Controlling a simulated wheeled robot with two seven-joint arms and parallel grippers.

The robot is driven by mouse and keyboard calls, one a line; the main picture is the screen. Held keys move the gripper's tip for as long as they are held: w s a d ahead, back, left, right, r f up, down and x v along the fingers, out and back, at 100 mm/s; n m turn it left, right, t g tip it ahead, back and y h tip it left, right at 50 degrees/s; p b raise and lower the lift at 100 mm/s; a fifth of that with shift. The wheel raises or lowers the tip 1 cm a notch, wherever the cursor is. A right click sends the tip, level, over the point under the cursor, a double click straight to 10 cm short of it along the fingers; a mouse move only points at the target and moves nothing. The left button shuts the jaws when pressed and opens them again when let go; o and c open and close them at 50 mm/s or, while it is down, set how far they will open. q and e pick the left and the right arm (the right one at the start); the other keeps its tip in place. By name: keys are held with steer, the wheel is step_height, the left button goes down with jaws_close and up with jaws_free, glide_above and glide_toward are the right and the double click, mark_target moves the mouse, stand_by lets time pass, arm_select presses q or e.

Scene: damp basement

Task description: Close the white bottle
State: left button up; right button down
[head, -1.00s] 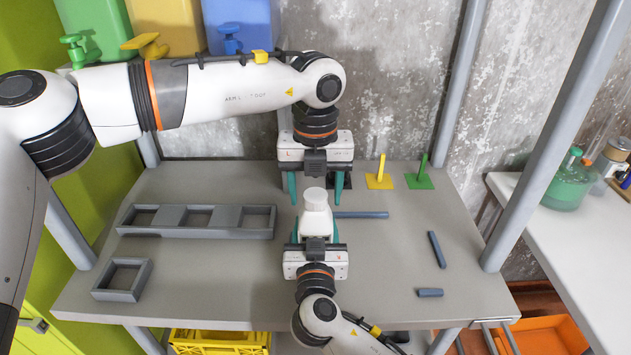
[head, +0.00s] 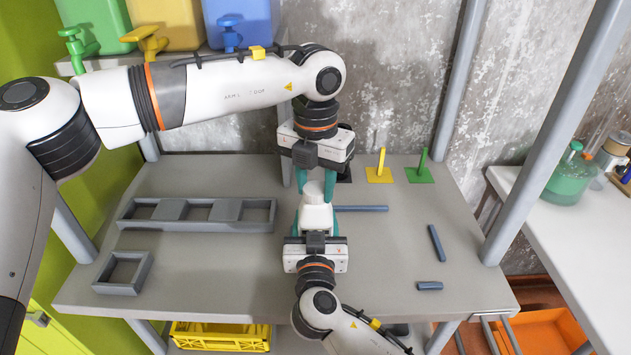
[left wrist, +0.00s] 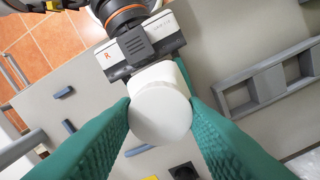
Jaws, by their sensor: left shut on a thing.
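The white bottle (head: 316,218) stands over the grey table, its round white cap (head: 314,190) on top. The cap also shows as a pale disc in the left wrist view (left wrist: 160,114). My left gripper (head: 316,196) comes down from behind, its green fingers shut on the cap, one on each side. My right gripper (head: 316,232) reaches in from the front, its green fingers around the bottle's body, shut on it. How far the cap is screwed down cannot be told. The lower bottle is hidden by the right gripper.
A grey three-slot rack (head: 160,224) and a small square frame (head: 98,288) lie at the left. Several blue-grey bars, one at right (head: 437,243), lie on the table. Yellow (head: 380,175) and green (head: 420,175) stands are at the back. Coloured canisters stand on a shelf above.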

arm_select(q)
steer(key=m, duration=0.9)
steer(key=shift+m, duration=0.4)
steer(key=o, duration=1.2)
steer(key=shift+c, duration=0.2)
step_height(320, 180, up, 12)
